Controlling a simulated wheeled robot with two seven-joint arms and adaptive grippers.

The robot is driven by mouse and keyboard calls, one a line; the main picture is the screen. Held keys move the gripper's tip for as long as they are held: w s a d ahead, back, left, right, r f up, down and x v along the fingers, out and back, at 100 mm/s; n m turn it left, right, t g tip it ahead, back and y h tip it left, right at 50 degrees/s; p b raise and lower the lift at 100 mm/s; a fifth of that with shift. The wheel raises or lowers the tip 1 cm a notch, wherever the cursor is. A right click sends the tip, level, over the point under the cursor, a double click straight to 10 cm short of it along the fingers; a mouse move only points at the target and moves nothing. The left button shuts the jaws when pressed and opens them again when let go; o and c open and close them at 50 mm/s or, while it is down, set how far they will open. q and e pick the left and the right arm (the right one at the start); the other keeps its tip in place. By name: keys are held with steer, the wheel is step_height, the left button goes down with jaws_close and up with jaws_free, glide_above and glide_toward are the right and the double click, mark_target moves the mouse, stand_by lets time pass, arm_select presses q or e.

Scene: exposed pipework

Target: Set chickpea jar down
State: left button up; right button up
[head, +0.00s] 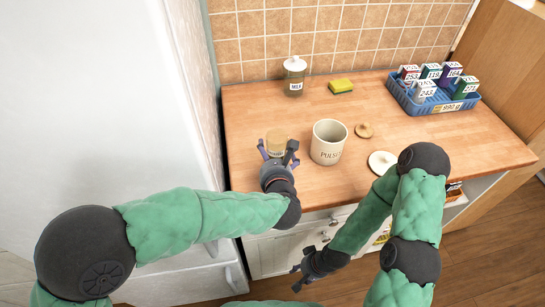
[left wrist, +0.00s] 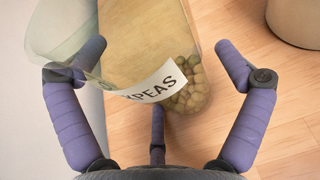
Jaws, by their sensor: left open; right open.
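The chickpea jar (head: 276,139), clear with pale contents, is at the counter's left front in the head view. In the left wrist view the jar (left wrist: 158,40) shows chickpeas at one end and a white label ending in "KPEAS". My left gripper (head: 278,151) is open, its purple fingers on either side of the jar; they also show in the left wrist view (left wrist: 160,52). The left finger overlaps the glass there; I cannot tell whether it touches. The jar's contact with the counter is hidden. My right gripper (head: 305,278) is open and empty, low before the cabinet.
A cream "PULSE" crock (head: 328,150) stands close right of the jar on the wooden counter (head: 240,110). A wooden lid (head: 364,130), white lid (head: 381,162), lidded jar (head: 294,80), sponge (head: 341,86) and blue crate (head: 410,103) of cartons lie beyond. A fridge (head: 110,90) borders the left.

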arm_select(q)
steer(key=shift+r+p, duration=0.2)
steer(key=shift+p, duration=0.1)
steer(key=p+v, duration=0.3)
steer(key=v, duration=0.9)
